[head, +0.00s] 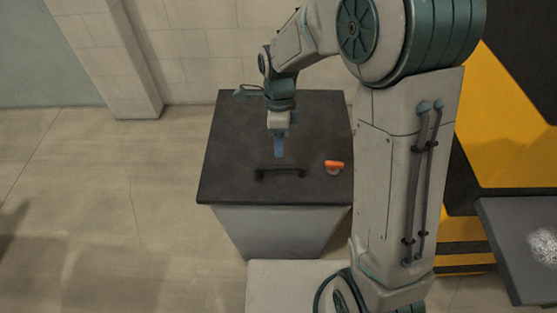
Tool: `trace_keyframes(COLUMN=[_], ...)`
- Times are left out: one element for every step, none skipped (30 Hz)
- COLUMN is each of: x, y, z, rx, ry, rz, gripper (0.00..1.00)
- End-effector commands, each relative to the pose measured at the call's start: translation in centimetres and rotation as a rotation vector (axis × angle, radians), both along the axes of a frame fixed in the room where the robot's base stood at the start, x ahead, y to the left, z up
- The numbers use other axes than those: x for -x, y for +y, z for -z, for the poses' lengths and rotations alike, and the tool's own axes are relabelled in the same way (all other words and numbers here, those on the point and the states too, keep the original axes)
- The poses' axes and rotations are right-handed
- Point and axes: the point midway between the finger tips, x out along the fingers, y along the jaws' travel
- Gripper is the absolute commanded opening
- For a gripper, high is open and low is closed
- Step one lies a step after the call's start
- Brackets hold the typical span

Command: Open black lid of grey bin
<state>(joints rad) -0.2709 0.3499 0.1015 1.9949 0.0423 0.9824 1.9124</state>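The grey bin (275,228) stands on the floor in front of me, with its black lid (232,170) lying flat over the top. A black bar handle (281,172) sits near the lid's front edge. My gripper (279,155) points down just behind the handle, over the lid. It shows as a narrow blue shape, and I cannot tell whether the fingers are apart. I cannot tell whether it touches the handle or lid.
The floor at left is open. A wall and pillar stand behind.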

Motion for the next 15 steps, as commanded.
trace_keyframes(x=[0.3, 0.5, 0.6, 0.7, 0.8, 0.9, 1.0, 1.1, 1.1, 1.2, 1.2, 1.3, 1.3, 1.3, 1.4], y=[-0.1, -0.1, -0.1, 0.0, 0.0, 0.0, 0.0, 0.0, 0.0, 0.0, 0.0, 0.0, 0.0, 0.0, 0.0], z=[1.2, 1.8, 2.7, 3.2, 3.7, 4.3, 4.7, 5.1, 5.6, 5.8, 6.1, 6.4, 6.5, 6.6, 6.7], rx=[0.002, 0.001, 0.002, 0.002, 0.002, 0.001, 0.001, 0.001, 0.001, 0.001, 0.0, 0.0, 0.0, 0.0, 0.0], ry=[0.005, 0.004, 0.005, 0.004, 0.004, 0.003, 0.004, 0.003, 0.002, 0.002, 0.001, 0.0, 0.0, 0.0, 0.0], rz=[0.0, 0.0, 0.0, -0.001, -0.001, -0.001, -0.001, -0.001, -0.001, -0.001, -0.001, -0.001, -0.001, -0.001, -0.001], gripper=[0.4, 0.4, 0.4, 0.4, 0.4, 0.4, 0.4, 0.4, 0.4, 0.4, 0.4, 0.4, 0.4, 0.4, 0.4])
